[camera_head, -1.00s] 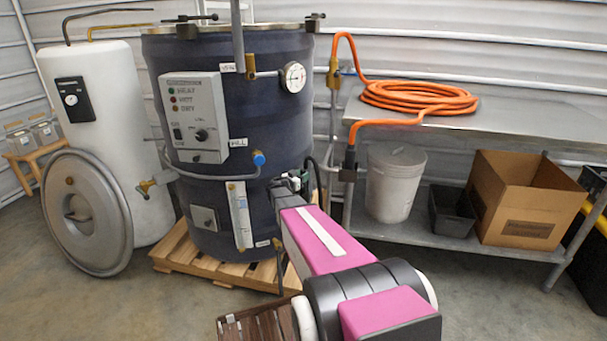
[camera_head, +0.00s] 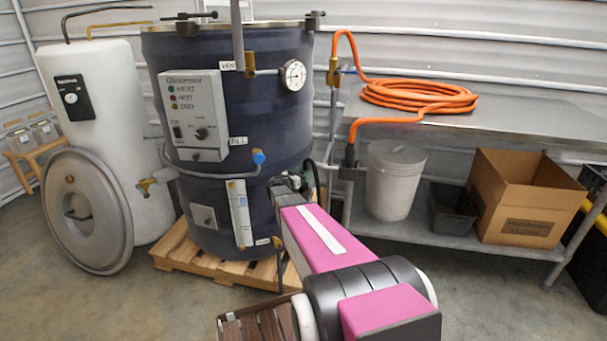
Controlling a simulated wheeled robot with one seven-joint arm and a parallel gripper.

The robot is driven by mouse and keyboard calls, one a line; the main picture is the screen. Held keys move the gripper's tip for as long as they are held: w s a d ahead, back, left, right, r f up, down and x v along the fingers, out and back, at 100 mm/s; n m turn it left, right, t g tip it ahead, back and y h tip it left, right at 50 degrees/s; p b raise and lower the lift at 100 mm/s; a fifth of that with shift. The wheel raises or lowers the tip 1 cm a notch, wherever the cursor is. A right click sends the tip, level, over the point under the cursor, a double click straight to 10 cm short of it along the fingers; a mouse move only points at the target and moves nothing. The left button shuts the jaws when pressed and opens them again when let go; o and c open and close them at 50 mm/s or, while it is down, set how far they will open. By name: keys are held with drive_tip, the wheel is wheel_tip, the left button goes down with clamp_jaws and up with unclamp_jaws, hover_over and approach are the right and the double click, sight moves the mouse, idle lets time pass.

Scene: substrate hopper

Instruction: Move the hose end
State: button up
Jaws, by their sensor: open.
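The orange hose (camera_head: 418,95) lies coiled on the metal bench. One hose end (camera_head: 350,156) hangs down at the bench's front left corner, with a dark fitting at a bracket on the bench leg. The hose's other end runs up to a brass valve (camera_head: 333,72) on an upright pipe. My gripper (camera_head: 287,186) is open, close to the lower right side of the dark blue drum (camera_head: 232,120). It is left of and below the hanging hose end, apart from it. My arm partly hides it, and its fingertips are hard to make out.
The drum stands on a wooden pallet (camera_head: 172,250). A blue-handled fill valve (camera_head: 259,157) sticks out of its front. The steel bench (camera_head: 540,118) has a lower shelf with a white bucket (camera_head: 392,190), a black bin (camera_head: 452,208) and a cardboard box (camera_head: 515,200). A round lid (camera_head: 85,235) leans at left.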

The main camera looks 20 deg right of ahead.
drive_tip(key=shift+w+a+f+t, duration=0.15)
drive_tip(key=shift+w+a+f, duration=0.05)
drive_tip(key=shift+w, duration=0.25)
drive_tip(key=shift+w+a+f+t, duration=0.15)
drive_tip(key=shift+w+f, duration=0.05)
drive_tip(key=shift+w, duration=0.25)
drive_tip(key=shift+c, duration=0.8)
drive_tip(key=v, duration=0.9)
drive_tip(key=shift+r, duration=0.3)
drive_tip(key=shift+c, duration=1.2)
drive_tip(key=shift+o, duration=1.4)
drive_tip(key=shift+s+a, duration=0.45)
drive_tip(key=shift+o, duration=0.3)
drive_tip(key=shift+r, duration=0.1)
drive_tip(key=shift+d, duration=0.1)
